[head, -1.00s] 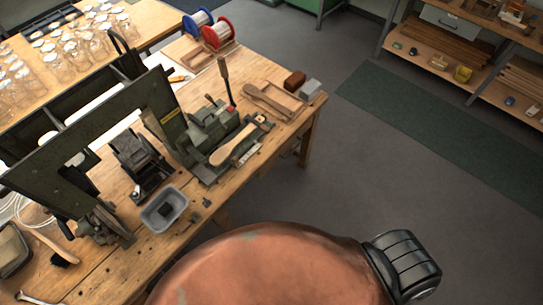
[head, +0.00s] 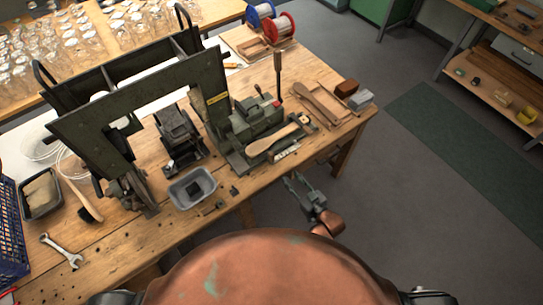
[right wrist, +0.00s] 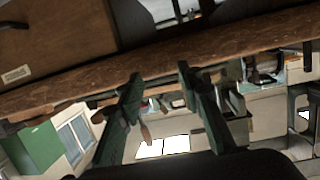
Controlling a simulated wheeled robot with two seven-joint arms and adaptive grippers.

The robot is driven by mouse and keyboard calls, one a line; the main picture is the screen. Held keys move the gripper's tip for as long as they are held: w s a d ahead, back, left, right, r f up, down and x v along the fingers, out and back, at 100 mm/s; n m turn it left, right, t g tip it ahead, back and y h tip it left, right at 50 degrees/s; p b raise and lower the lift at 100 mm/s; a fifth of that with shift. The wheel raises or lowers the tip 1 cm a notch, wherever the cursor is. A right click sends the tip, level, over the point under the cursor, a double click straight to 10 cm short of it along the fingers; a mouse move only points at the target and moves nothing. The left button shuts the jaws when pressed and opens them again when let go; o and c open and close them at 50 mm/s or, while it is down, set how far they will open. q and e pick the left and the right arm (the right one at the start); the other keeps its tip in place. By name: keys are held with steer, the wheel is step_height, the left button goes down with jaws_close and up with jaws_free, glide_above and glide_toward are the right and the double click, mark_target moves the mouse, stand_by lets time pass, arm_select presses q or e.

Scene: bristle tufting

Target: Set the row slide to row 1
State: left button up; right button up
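The green-grey fixture (head: 240,158) that appears to carry the row slide sits on the workbench, right of the large press frame. A pale wooden brush blank (head: 272,139) lies across it, and a small white marked strip (head: 287,154) is at its front edge. The slide's row setting is too small to read. My right gripper (head: 296,183) is off the bench's front edge, below and right of the fixture, touching nothing. Its two fingers stand apart and empty in the right wrist view (right wrist: 159,72). My left gripper is not in view.
The tall green press frame (head: 85,125) stands left of the fixture. A grey bin (head: 178,200) sits near the front edge of the bench (head: 140,245). An upright wooden-handled lever (head: 278,75) rises behind the fixture. Open floor lies right of the bench.

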steer(key=t+y, duration=0.1)
steer(key=y, duration=0.1)
glide_toward(272, 157)
steer(key=w+a+f, duration=0.1)
steer(key=w+f, duration=0.1)
steer(key=shift+w+a+r+n+t, duration=0.15)
steer(key=shift+w+a+r+n, duration=0.15)
steer(key=shift+w, duration=0.1)
steer(key=shift+w+a+r+n+t, duration=0.2)
steer(key=shift+w+a, duration=0.1)
steer(key=shift+w, duration=0.1)
steer(key=x, duration=0.7)
steer(key=shift+s, duration=0.1)
jaws_close()
steer(key=shift+s, duration=0.1)
